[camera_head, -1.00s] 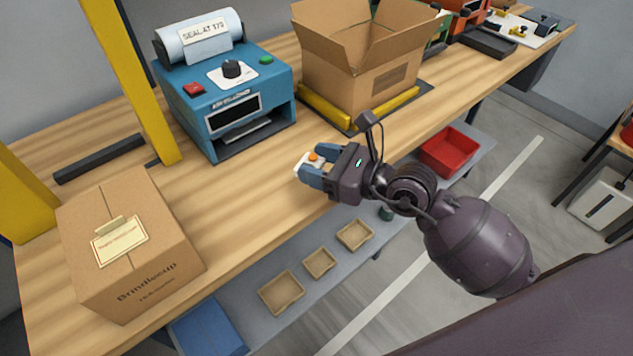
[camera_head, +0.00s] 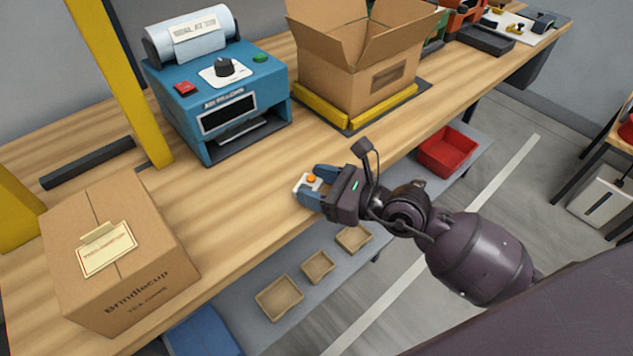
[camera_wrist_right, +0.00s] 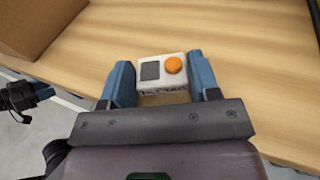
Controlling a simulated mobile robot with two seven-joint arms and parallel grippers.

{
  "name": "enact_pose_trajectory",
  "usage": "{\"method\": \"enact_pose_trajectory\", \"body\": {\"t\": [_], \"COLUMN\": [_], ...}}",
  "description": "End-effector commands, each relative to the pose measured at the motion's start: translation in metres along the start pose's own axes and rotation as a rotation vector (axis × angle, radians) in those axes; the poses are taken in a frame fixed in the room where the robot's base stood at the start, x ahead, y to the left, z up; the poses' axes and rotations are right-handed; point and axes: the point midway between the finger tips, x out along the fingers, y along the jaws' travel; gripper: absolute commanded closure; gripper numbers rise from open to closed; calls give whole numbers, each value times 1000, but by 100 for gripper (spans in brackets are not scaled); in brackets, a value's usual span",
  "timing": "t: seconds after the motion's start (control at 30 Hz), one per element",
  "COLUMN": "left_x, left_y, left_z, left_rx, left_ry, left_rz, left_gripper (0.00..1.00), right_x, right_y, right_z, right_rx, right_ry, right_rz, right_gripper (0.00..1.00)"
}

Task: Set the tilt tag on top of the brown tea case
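The tilt tag (camera_head: 309,182) is a small white block with an orange round spot and a dark square. It also shows in the right wrist view (camera_wrist_right: 163,69), between the blue fingers of my right gripper (camera_head: 311,187), which are shut on it. They hold it over the front part of the bench, right of the tea case. The brown tea case (camera_head: 150,255) is a closed carton marked Brindlecup, at the bench's left front, with a cream label card on its top.
A blue sealing machine (camera_head: 180,100) stands behind, and an open carton (camera_head: 345,75) sits on a yellow-edged plate to its right. A yellow post (camera_head: 120,80) rises behind the tea case. Small trays (camera_head: 279,298) lie on the shelf below. Bench between case and gripper is clear.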

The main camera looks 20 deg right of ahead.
Motion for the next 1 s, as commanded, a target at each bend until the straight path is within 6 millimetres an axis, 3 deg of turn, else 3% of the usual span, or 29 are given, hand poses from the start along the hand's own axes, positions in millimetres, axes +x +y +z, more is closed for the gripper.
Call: {"method": "enact_pose_trajectory", "body": {"t": [0.03, 0.13, 0.5, 0.67, 1.0], "left_x": [0, 0, 0, 0, 0], "left_y": [0, 1, 1, 0, -1], "left_z": [0, 0, 1, 2, 7], "left_rx": [-2, -5, -7, -5, 3], "left_ry": [-1, 0, -3, -6, -12], "left_rz": [0, -1, -2, -1, 0], "left_gripper": [57, 57, 57, 57, 57], "right_x": [0, 0, -1, -22, -85], "right_y": [0, 0, 0, 0, 0], "right_z": [0, 0, 6, 3, 1], "right_rx": [0, 0, -3, -2, -1], "right_ry": [0, 0, -2, 3, 6], "right_rz": [0, 0, 0, -1, 1], "right_gripper": [36, 21, 20, 20, 20]}}
